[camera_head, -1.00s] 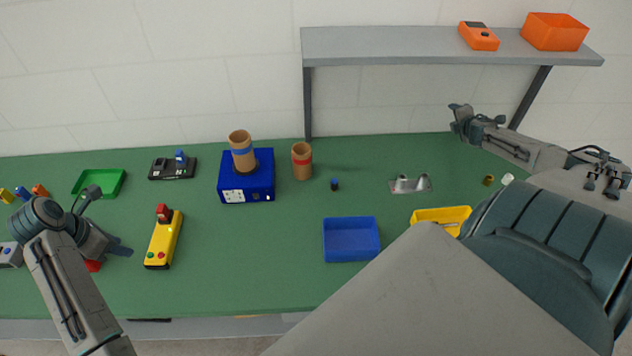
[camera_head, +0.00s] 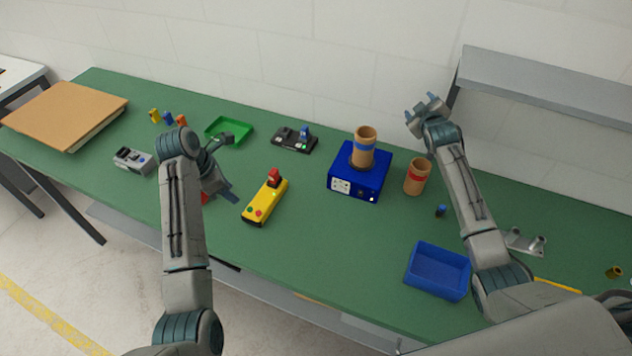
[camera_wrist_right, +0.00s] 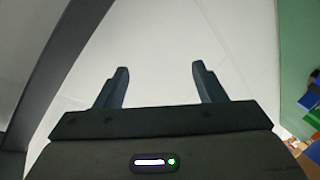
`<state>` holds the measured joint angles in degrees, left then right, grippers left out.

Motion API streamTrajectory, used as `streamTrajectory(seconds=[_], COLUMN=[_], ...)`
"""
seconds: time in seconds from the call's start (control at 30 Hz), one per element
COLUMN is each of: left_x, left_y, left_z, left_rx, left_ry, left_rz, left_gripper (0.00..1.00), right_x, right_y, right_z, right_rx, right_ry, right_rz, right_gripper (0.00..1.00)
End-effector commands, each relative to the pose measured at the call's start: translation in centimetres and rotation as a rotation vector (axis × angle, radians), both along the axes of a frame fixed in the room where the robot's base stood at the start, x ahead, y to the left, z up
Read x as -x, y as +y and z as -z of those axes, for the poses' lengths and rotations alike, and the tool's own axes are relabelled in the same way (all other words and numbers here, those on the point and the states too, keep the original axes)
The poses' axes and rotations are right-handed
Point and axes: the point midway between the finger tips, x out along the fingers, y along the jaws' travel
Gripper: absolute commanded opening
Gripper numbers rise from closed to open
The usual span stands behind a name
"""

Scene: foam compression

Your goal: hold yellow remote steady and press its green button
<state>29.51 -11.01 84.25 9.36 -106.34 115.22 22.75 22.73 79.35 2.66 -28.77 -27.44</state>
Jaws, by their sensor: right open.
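The yellow remote (camera_head: 266,203) lies on the green bench, with a red knob (camera_head: 274,176) at its far end. A green button (camera_head: 249,207) and a red button show at its near end. My left gripper (camera_head: 234,170) is open and empty, left of the remote, its fingers spread and apart from it. My right gripper (camera_head: 423,107) is open and empty, raised behind the cardboard tubes and far to the right of the remote. Its two fingers also show apart in the right wrist view (camera_wrist_right: 160,85), with only pale wall between them.
A blue box (camera_head: 345,186) with a cardboard tube on it and a red-banded tube (camera_head: 417,178) stand right of the remote. A blue bin (camera_head: 409,276) is at the front right. A green tray (camera_head: 229,128) lies behind. A grey shelf (camera_head: 540,82) overhangs at right.

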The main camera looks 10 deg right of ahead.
Motion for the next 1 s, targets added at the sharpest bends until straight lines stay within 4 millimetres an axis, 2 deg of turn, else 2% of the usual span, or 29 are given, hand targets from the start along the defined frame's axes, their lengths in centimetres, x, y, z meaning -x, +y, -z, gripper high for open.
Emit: streamTrajectory(seconds=[0.03, 0.1, 0.27, 0.3, 0.37, 0.4, 0.47, 0.57, 0.63, 0.67, 0.73, 0.83, 1.0], left_x=[0.0, 0.0, 0.0, 0.0, 0.0, 0.0, 0.0, 0.0, 0.0, 0.0, 0.0, 0.0, 0.0], left_y=[0.0, 0.0, 0.0, 0.0, 0.0, 0.0, 0.0, 0.0, 0.0, 0.0, 0.0, 0.0, 0.0], left_z=[0.0, 0.0, 0.0, 0.0, 0.0, 0.0, 0.0, 0.0, 0.0, 0.0, 0.0, 0.0, 0.0], left_rx=[0.0, 0.0, 0.0, 0.0, 0.0, 0.0, 0.0, 0.0, 0.0, 0.0, 0.0, 0.0, 0.0], left_ry=[0.0, 0.0, 0.0, 0.0, 0.0, 0.0, 0.0, 0.0, 0.0, 0.0, 0.0, 0.0, 0.0], left_rz=[0.0, 0.0, 0.0, 0.0, 0.0, 0.0, 0.0, 0.0, 0.0, 0.0, 0.0, 0.0, 0.0], left_gripper=[0.36, 0.36, 0.36, 0.36, 0.36, 0.36, 0.36, 0.36, 0.36, 0.36, 0.36, 0.36, 0.36], right_x=[-1.3, -2.7, -4.9, -5.2, -5.5, -5.5, -5.3, -4.2, -2.9, -2.2, -0.1, 2.8, 7.0], right_y=[2.5, 5.6, 13.1, 15.1, 18.4, 20.8, 23.9, 28.3, 31.0, 32.1, 34.2, 35.2, 35.1], right_z=[-2.1, -4.6, -10.2, -11.3, -12.6, -13.1, -13.1, -12.1, -10.6, -9.7, -6.4, -1.3, 6.0], right_rx=[-0.04, -0.093, -0.219, -0.255, -0.313, -0.354, -0.408, -0.486, -0.537, -0.558, -0.609, -0.649, -0.682], right_ry=[-0.034, -0.067, -0.124, -0.127, -0.123, -0.111, -0.084, -0.032, 0.01, 0.031, 0.089, 0.172, 0.29], right_rz=[-0.022, -0.053, -0.153, -0.189, -0.254, -0.307, -0.391, -0.528, -0.625, -0.666, -0.752, -0.809, -0.825], right_gripper=[0.64, 0.64, 0.64, 0.64, 0.64, 0.64, 0.64, 0.64, 0.64, 0.64, 0.64, 0.64, 0.64])
